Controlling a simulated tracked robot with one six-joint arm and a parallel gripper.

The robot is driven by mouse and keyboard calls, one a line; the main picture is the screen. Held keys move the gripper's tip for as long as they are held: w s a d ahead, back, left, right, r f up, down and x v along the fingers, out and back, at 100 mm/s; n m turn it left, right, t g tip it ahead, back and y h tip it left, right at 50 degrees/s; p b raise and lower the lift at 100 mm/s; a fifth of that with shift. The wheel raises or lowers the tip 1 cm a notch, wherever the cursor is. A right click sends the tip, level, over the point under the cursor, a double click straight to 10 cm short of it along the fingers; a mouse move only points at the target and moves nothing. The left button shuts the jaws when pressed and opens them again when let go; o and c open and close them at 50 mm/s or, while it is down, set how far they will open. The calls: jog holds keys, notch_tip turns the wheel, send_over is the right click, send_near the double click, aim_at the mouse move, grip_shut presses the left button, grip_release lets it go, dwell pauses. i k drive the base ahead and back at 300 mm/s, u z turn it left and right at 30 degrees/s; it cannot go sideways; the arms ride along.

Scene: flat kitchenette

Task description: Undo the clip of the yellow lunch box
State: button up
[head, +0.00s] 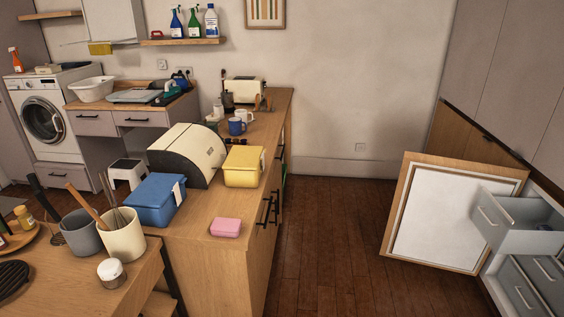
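The yellow lunch box (242,168) stands upright on the wooden counter, to the right of the cream bread bin. Its lid looks closed. A small pale patch at the right end of its front may be its clip, but it is too small to tell whether that is fastened. My gripper is not in view.
Mugs (236,126) stand behind. Dark floor (330,240) is clear on the right, before an open drawer (510,222).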

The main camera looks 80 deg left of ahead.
aim_at(235, 179)
jog(key=u, duration=0.05)
jog(key=i, duration=1.2)
jog(key=u, duration=3.5)
